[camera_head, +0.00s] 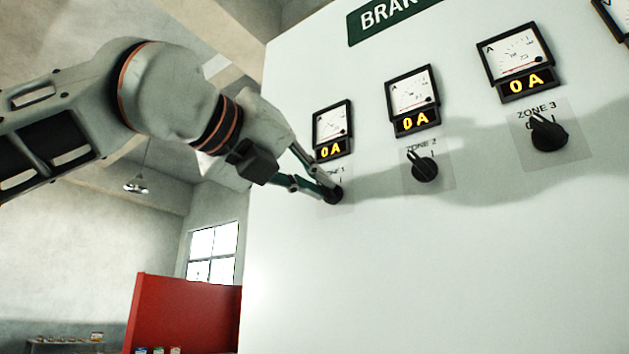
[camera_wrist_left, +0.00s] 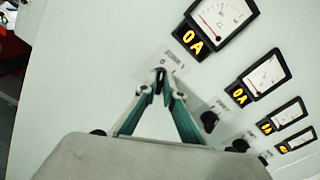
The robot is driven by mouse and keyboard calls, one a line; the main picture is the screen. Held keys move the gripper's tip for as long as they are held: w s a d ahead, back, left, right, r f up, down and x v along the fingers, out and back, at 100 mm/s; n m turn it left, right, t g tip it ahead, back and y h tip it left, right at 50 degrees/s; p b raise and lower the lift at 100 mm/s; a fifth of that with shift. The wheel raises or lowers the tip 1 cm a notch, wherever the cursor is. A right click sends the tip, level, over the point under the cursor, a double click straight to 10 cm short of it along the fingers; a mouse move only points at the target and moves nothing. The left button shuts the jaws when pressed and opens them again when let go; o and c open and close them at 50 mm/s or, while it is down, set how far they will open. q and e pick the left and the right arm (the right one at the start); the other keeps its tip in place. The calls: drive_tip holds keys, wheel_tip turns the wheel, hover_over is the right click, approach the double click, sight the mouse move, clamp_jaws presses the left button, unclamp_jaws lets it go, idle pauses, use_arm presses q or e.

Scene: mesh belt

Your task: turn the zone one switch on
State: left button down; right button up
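The zone one switch (camera_head: 335,196) is a small black rotary knob on the pale panel, under the leftmost meter in the head view. My left gripper (camera_head: 328,190) reaches it from the left, with its green-and-grey fingers closed in around the knob. In the left wrist view the fingertips (camera_wrist_left: 161,82) come together at the knob below the ZONE 1 label, and they hide most of it, so its pointer direction cannot be read. The zone one meter (camera_head: 332,128) shows 0 A in yellow. My right gripper is in neither view.
The zone 2 knob (camera_head: 424,169) and zone 3 knob (camera_head: 548,135) sit to the right on the same panel (camera_head: 430,270), each under a meter reading 0 A. A red partition (camera_head: 188,312) stands at lower left. The panel below the knobs is bare.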

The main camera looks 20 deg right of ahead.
use_arm(q)
drive_tip(key=shift+m, duration=0.3)
drive_tip(key=m, duration=1.1)
drive_tip(key=shift+s+d+b, duration=0.2)
drive_tip(key=shift+s+b, duration=0.05)
drive_tip(key=shift+b, duration=0.15)
drive_tip(key=shift+f+m, duration=0.1)
drive_tip(key=shift+m, duration=0.2)
drive_tip(key=c, duration=2.2)
unclamp_jaws()
drive_tip(key=shift+o, duration=0.2)
